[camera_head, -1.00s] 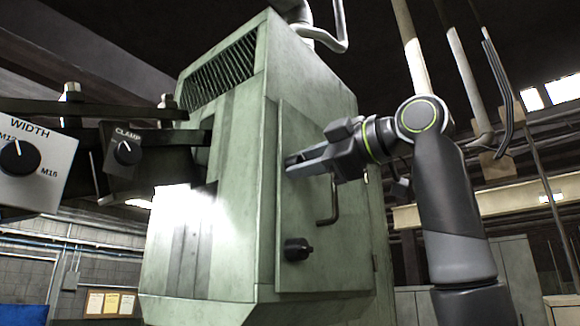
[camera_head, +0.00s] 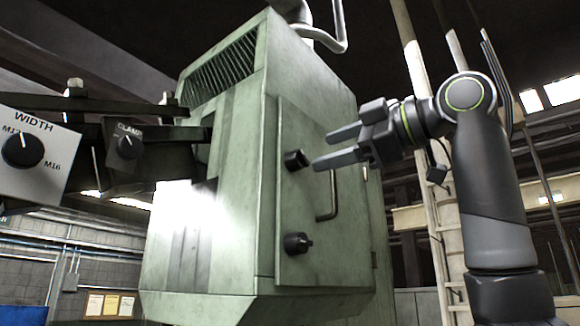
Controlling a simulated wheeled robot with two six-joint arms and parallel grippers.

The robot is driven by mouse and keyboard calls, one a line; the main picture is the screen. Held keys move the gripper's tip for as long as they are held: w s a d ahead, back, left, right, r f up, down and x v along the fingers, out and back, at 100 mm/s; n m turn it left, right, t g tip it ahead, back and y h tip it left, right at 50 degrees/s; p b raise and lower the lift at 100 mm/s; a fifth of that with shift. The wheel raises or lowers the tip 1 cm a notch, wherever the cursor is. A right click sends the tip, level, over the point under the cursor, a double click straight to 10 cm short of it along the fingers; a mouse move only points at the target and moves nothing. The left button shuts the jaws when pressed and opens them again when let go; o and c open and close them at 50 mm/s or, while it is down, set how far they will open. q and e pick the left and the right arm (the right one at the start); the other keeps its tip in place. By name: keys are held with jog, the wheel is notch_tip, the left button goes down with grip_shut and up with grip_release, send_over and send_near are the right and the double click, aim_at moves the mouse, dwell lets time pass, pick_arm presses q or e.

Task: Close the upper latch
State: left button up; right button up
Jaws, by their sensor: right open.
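The upper latch (camera_head: 295,160) is a dark knob on the green machine's side door (camera_head: 325,235), near the door's left edge. A matching lower latch (camera_head: 297,243) sits below it. My right gripper (camera_head: 322,148) is open and empty. Its two fingers point left toward the upper latch and end just right of it in the picture, apart from it. A bent door handle (camera_head: 330,200) shows below the fingers. The door looks flush with the cabinet. My left gripper is not in view.
The green cabinet (camera_head: 240,200) fills the middle. Control boxes labelled WIDTH (camera_head: 35,150) and CLAMP (camera_head: 126,150) stand at the left. A ladder (camera_head: 440,225) stands behind my right arm. There is open space between the arm and the door.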

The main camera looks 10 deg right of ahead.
jog(key=shift+v, duration=1.15)
